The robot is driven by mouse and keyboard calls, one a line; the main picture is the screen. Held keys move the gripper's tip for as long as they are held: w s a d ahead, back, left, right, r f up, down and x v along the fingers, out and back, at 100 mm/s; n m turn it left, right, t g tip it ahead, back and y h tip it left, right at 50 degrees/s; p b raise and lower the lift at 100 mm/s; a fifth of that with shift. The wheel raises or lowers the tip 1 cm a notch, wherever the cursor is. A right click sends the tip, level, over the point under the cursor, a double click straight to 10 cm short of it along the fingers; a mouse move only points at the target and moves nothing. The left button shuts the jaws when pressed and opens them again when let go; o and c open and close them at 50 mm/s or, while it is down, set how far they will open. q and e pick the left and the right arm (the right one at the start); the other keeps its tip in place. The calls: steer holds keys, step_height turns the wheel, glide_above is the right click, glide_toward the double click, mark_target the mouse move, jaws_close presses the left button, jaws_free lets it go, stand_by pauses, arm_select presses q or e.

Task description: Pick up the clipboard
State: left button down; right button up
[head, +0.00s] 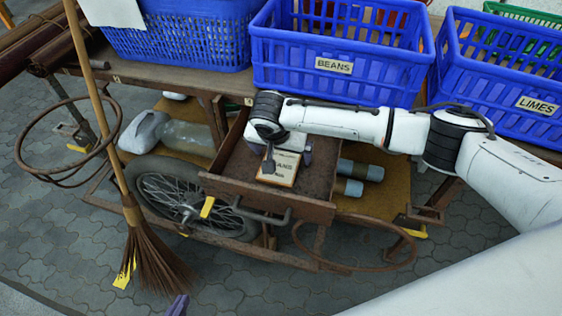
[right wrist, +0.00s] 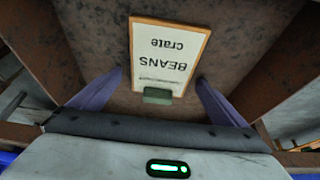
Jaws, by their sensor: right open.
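The clipboard is a small board with a tan edge and a white sheet reading "BEANS crate" (head: 281,170). It lies in the open rusty drawer (head: 232,186). In the right wrist view the clipboard (right wrist: 166,48) lies flat on the drawer floor, with its dark green clip (right wrist: 157,96) towards my gripper. My right gripper (head: 288,158) is over the drawer, partly hiding the board. In the right wrist view its open purple fingers (right wrist: 160,84) stand on both sides of the clip end, with nothing held. Only a purple tip of my left gripper (head: 178,306) shows at the bottom edge.
Blue crates marked BEANS (head: 334,66) and LIMES (head: 537,105) stand on the cart top behind the drawer. The drawer's side walls flank my right gripper. A broom (head: 141,235) leans at the left by a spoked wheel (head: 180,200).

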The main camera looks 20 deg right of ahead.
steer(key=c, duration=1.2)
steer(key=shift+o, duration=0.2)
steer(key=shift+r, duration=0.15)
